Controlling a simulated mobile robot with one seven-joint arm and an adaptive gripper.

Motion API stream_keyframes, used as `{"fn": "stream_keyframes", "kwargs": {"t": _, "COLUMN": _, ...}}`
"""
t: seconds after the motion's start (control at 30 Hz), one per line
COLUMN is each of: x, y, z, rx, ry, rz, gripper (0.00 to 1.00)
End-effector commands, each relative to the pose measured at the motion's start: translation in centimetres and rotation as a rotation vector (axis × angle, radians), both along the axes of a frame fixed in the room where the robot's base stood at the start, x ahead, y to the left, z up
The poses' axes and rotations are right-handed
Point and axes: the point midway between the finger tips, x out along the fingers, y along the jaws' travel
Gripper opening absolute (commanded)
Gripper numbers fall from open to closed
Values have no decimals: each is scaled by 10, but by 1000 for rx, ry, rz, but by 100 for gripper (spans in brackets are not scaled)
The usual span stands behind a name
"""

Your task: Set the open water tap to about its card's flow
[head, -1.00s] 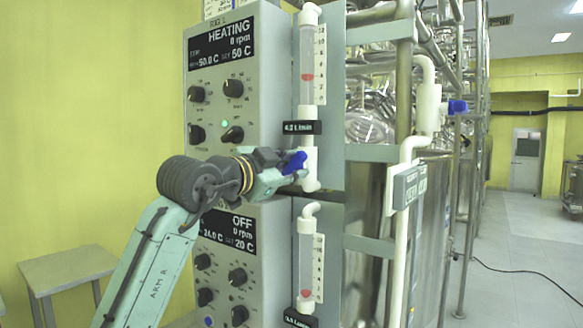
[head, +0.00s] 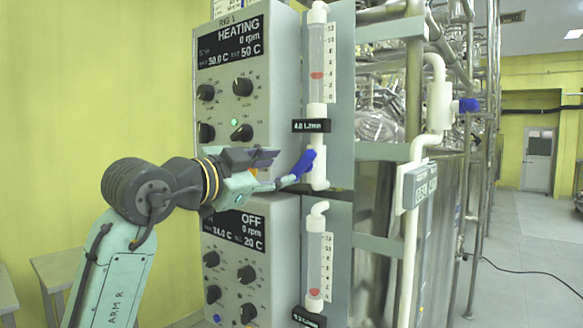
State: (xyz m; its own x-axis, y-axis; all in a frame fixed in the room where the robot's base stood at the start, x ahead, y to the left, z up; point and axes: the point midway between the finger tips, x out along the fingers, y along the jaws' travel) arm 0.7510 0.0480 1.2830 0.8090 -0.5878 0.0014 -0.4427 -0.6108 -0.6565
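The upper flow tube (head: 317,50) is clear, with a red float (head: 317,76) near the 4 mark of its scale. The black plate (head: 311,126) below it seems to read 4.0 L/min; the print is small. Under the plate, the tap's blue handle (head: 301,165) slants down to the left from the white valve body (head: 319,170). My gripper (head: 272,170) is just left of the handle, fingers spread one above the other. The lower finger lies close to the handle's lower end; whether it touches I cannot tell. Nothing shows between the fingers.
The control panel (head: 212,130), with knobs and a HEATING display, stands behind my gripper. A second flow tube (head: 315,262) is below, its float low. Another blue handle (head: 469,105) is on pipework to the right. A small table (head: 50,268) stands at the left.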

Motion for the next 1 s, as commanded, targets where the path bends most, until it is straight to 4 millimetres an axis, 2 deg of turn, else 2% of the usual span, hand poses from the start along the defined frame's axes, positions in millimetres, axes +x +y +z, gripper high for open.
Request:
{"fn": "stream_keyframes", "kwargs": {"t": 0.1, "x": -16, "y": 12, "z": 0, "rx": 0, "ry": -1, "rz": 1, "gripper": 38}}
{"fn": "stream_keyframes", "kwargs": {"t": 0.3, "x": -28, "y": 20, "z": 0, "rx": 1, "ry": 0, "rz": -1, "gripper": 38}}
{"fn": "stream_keyframes", "kwargs": {"t": 1.0, "x": -30, "y": 21, "z": 0, "rx": 1, "ry": 1, "rz": -4, "gripper": 38}}
